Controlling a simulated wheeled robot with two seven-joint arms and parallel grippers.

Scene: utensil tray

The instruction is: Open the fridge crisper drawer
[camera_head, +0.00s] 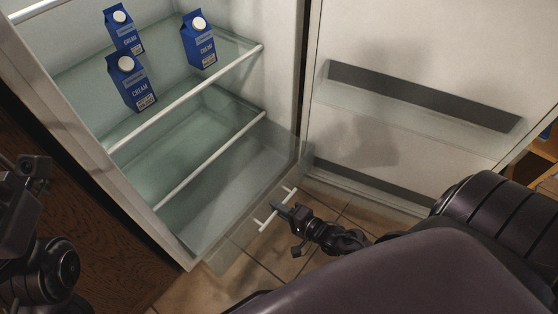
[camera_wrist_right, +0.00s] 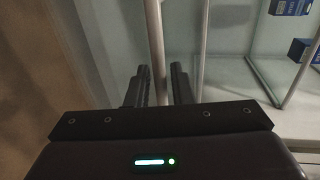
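The open fridge (camera_head: 185,262) stands at the left of the head view. Its clear crisper drawer (camera_head: 225,187) is at the bottom, with a thin white bar handle (camera_head: 268,222) in front of it. My right gripper (camera_head: 283,210) is at the handle. In the right wrist view, the right gripper (camera_wrist_right: 158,88) has its two dark fingers apart, one on each side of the handle bar (camera_wrist_right: 155,40), with narrow gaps. My left gripper (camera_head: 25,180) is partly in view at the left edge, away from the fridge; its fingers are unclear.
Several blue cream cartons (camera_head: 131,82) stand on the upper glass shelf (camera_head: 190,78). The fridge door (camera_head: 420,60) is swung open on the right, with dark door racks (camera_head: 425,95). Tiled floor (camera_head: 262,270) lies below the handle. A dark wooden cabinet (camera_head: 75,210) is on the left.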

